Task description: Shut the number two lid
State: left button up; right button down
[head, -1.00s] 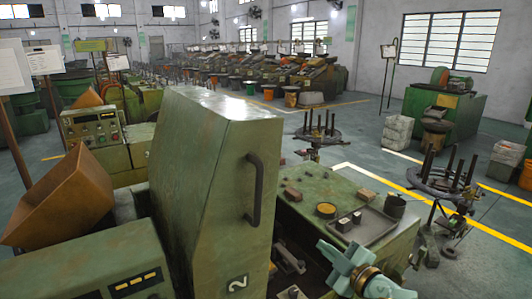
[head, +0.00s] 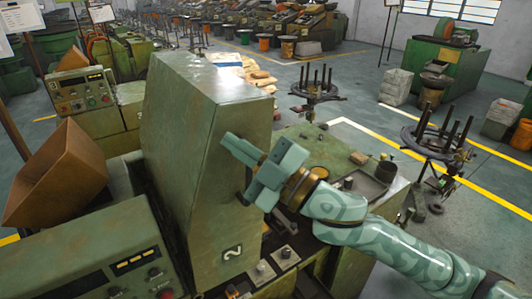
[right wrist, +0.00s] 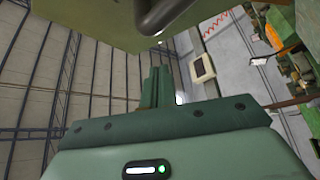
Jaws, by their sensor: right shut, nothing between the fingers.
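The number two lid (head: 185,150) is a tall green metal cover with a dark "2" plate (head: 232,252) low on its right face. It stands raised, with machine parts showing beside its foot. Its dark bar handle (head: 247,182) is mostly hidden behind my right gripper in the head view. My left gripper is out of view.
A green bench top with a dark tray (head: 362,187) lies behind my right arm. An orange-brown hopper (head: 62,175) and a control box (head: 95,255) stand left of the lid. Spindle stands (head: 315,92) are on the open floor beyond.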

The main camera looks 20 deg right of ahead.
pick_arm(q)
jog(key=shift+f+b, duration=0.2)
jog(key=shift+b, duration=0.2)
pick_arm(e)
jog(key=d+f, duration=0.1)
jog(key=w+d+f, duration=0.1)
jog(key=shift+w+d+f, duration=0.3)
jog(key=shift+d, duration=0.05)
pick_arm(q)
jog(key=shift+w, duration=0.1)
